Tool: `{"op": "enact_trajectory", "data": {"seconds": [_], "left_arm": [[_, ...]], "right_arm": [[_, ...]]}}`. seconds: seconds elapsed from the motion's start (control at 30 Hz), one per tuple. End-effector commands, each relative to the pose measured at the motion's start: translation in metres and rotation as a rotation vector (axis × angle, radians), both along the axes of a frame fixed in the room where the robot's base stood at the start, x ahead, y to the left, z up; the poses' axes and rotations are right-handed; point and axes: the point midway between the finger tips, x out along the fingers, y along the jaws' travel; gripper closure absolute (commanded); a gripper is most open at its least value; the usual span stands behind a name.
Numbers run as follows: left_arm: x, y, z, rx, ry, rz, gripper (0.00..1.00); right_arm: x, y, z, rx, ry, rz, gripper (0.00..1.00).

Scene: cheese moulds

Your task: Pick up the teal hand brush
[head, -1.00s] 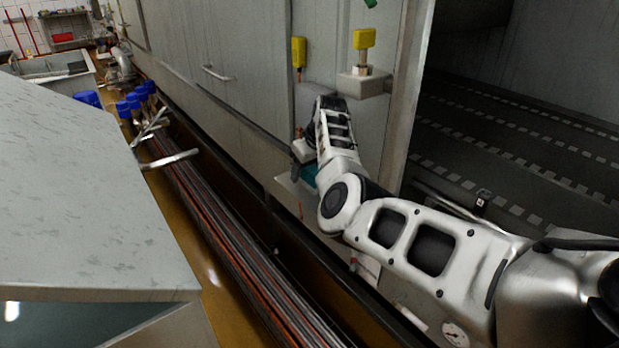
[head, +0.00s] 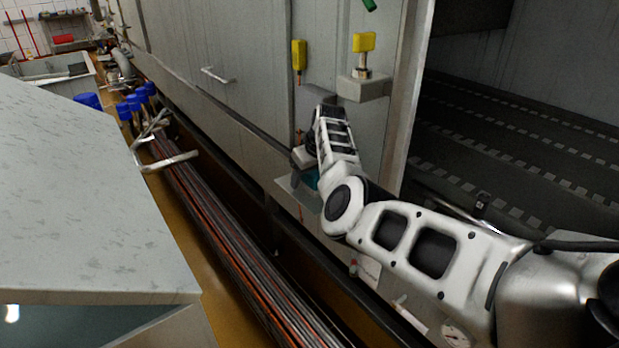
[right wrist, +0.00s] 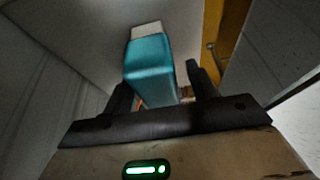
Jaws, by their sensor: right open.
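The teal hand brush (right wrist: 150,65) shows large in the right wrist view, with a pale strip along its far end. My right gripper (right wrist: 158,77) is open, with one dark finger on each side of the brush. The brush's near end lies between the fingers; I cannot tell whether they touch it. In the head view a small teal part of the brush (head: 311,179) shows beside my right arm, on a pale shelf (head: 288,184) on the cabinet front. My right arm hides most of the brush and the fingers there. My left gripper is out of view.
The grey cabinet wall (head: 230,50) stands behind the shelf, with yellow-headed fittings (head: 299,55) above. A dark conveyor (head: 500,140) lies to the right. A pale worktop (head: 80,200) fills the left, beside a bundle of long rods (head: 230,240).

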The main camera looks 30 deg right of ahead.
Motion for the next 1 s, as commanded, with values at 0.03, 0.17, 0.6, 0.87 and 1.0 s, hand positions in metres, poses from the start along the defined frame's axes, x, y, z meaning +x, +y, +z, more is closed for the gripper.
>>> {"op": "enact_trajectory", "data": {"seconds": [0.03, 0.17, 0.6, 0.87, 1.0], "left_arm": [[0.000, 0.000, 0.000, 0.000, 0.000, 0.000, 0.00], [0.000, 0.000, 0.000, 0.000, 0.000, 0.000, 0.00], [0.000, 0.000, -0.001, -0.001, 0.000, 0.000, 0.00], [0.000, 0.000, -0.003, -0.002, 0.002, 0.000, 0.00], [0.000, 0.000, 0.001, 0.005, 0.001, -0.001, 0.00]], "right_arm": [[0.000, 0.000, 0.000, 0.000, 0.000, 0.000, 0.42], [0.000, 0.000, 0.000, 0.000, 0.000, 0.000, 0.58], [0.000, 0.000, 0.001, 0.001, -0.001, -0.001, 0.91], [-0.004, 0.000, 0.012, -0.001, 0.001, -0.001, 0.91], [-0.016, -0.001, 0.012, 0.000, 0.001, -0.002, 0.91]]}}
